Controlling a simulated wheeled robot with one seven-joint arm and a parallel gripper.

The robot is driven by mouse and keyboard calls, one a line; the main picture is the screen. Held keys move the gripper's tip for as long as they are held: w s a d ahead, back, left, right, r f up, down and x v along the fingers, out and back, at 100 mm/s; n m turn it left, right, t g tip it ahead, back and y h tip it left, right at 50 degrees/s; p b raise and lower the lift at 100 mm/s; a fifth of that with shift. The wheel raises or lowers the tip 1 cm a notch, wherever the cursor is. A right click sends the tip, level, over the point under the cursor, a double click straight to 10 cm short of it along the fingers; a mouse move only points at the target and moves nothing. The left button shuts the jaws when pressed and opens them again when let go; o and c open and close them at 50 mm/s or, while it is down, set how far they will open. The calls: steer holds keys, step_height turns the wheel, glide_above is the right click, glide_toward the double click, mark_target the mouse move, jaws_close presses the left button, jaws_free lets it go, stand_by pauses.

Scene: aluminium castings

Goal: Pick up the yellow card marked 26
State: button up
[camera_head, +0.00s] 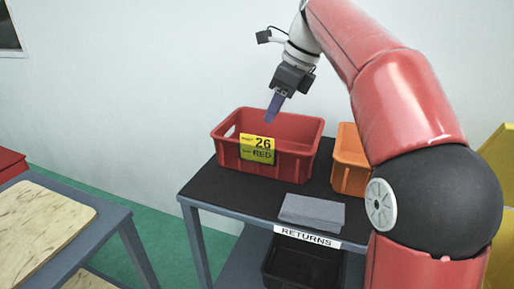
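The yellow card marked 26 (257,149) is on the front wall of a red crate (303,162). It stands upright, with "26" at the top and darker lettering below. The red crate stands on a dark-topped table (225,191). My gripper (273,112) is above the crate, a little above and to the right of the card, pointing down with bluish fingers. It is apart from the card. The fingers overlap in this view, so I cannot tell whether they are open or shut.
An orange bin (350,171) stands right of the crate. A grey block (312,211) lies near the front edge, above a "RETURNS" label (307,237). A black bin (290,266) is below. Another table (98,237) stands at left. My arm covers the right side.

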steer(key=shift+w+a+f, duration=0.2)
steer(key=shift+f, duration=0.05)
steer(key=b+x, duration=0.2)
steer(key=x, duration=0.5)
steer(key=shift+a, duration=0.2)
jaws_close()
